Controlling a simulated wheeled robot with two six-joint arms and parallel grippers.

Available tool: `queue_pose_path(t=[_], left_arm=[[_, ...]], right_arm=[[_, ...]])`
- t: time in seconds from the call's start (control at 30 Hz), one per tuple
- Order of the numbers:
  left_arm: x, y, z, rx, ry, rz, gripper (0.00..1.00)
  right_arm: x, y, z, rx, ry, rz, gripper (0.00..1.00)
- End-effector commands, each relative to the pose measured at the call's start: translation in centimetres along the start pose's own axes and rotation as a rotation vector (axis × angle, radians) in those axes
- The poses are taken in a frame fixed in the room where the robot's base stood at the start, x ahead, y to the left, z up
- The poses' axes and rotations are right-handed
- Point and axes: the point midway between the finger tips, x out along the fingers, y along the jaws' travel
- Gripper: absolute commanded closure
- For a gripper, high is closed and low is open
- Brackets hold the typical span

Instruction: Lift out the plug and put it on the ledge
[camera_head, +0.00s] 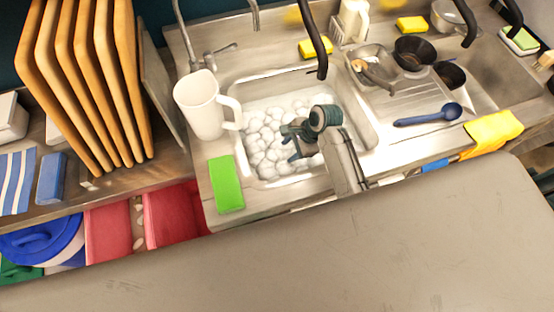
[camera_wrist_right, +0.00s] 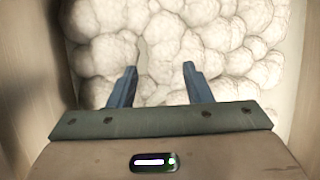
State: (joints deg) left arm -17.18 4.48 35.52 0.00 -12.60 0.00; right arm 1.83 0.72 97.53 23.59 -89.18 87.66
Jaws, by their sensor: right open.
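My right gripper (camera_head: 291,142) is over the left sink basin (camera_head: 240,150), which is full of white foam (camera_head: 262,150). In the right wrist view its two fingers (camera_wrist_right: 155,88) are apart, with only foam (camera_wrist_right: 240,40) between and beyond them. I cannot tell whether the fingertips touch the foam. No plug shows in either view; the foam hides the basin floor. The steel ledge (camera_head: 200,192) runs around the basin. My left gripper is not in view.
A white jug (camera_head: 203,105) and a green sponge (camera_head: 226,184) stand left of the basin. Right of it are black bowls (camera_head: 414,52), a blue spoon (camera_head: 428,115) and a yellow cloth (camera_head: 494,132). A black tap spout (camera_head: 318,45) hangs behind the gripper. Wooden boards (camera_head: 98,80) stand at left.

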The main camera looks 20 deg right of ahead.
Motion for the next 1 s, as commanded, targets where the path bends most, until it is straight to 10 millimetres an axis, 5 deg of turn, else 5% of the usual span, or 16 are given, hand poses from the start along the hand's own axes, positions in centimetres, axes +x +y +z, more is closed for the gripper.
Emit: queue_pose_path(t=[0.7, 1.0], left_arm=[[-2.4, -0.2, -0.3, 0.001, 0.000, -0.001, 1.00], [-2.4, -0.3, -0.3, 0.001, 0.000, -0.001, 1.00]], right_arm=[[7.5, -0.1, -0.3, -0.001, 0.000, -0.003, 0.55], [8.0, -0.1, -0.4, -0.001, 0.000, -0.004, 0.55]])
